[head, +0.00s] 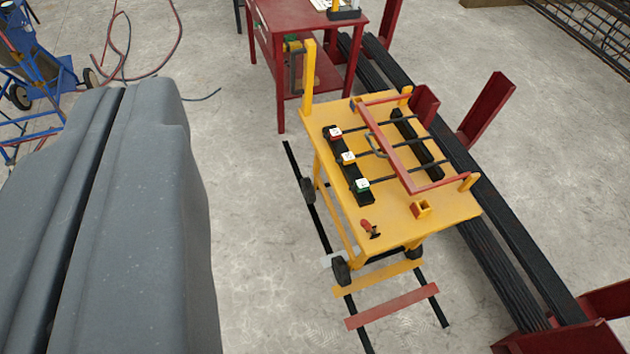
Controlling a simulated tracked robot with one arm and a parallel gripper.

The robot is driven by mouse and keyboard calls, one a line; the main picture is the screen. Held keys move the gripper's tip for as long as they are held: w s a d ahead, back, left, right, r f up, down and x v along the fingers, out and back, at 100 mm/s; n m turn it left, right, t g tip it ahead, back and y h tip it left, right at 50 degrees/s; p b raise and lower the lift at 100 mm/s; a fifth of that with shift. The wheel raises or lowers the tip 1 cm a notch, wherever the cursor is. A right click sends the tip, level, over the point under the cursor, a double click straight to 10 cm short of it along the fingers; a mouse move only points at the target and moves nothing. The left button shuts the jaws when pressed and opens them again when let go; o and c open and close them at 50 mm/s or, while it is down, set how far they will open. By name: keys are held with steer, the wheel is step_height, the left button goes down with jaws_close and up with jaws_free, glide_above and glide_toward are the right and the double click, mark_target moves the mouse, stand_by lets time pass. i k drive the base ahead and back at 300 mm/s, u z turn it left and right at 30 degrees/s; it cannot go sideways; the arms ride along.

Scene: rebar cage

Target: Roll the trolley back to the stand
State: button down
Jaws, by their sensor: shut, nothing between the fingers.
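The yellow trolley (400,208) stands upright on dark floor rails (309,200), right of the middle. Its top carries two black blocks with thin bars across them, a red frame (392,148) and red, yellow and green tagged pieces. A tall yellow post (308,80) rises at its far left corner. The red stand (280,72), a table with a lower shelf, is just beyond the trolley's far end. The exact gap is hard to judge. My gripper (124,90), large and grey at the left, is shut and empty, well left of the trolley and apart from it.
Yellow (378,278) and red (392,306) strips cross the rails at the near end. Long dark bars (500,250) on red supports (487,110) run along the trolley's right. A blue cart (40,80) with hoses is at the upper left. Floor between gripper and trolley is clear.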

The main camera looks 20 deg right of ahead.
mark_target(399, 219)
steer(key=z, duration=0.05)
steer(key=k, duration=1.45)
steer(key=z, duration=0.3)
steer(key=i, duration=1.05)
steer(key=u, duration=0.45)
steer(key=i, duration=1)
steer(key=u, duration=0.55)
steer(key=i, duration=1.3)
steer(key=z, duration=0.35)
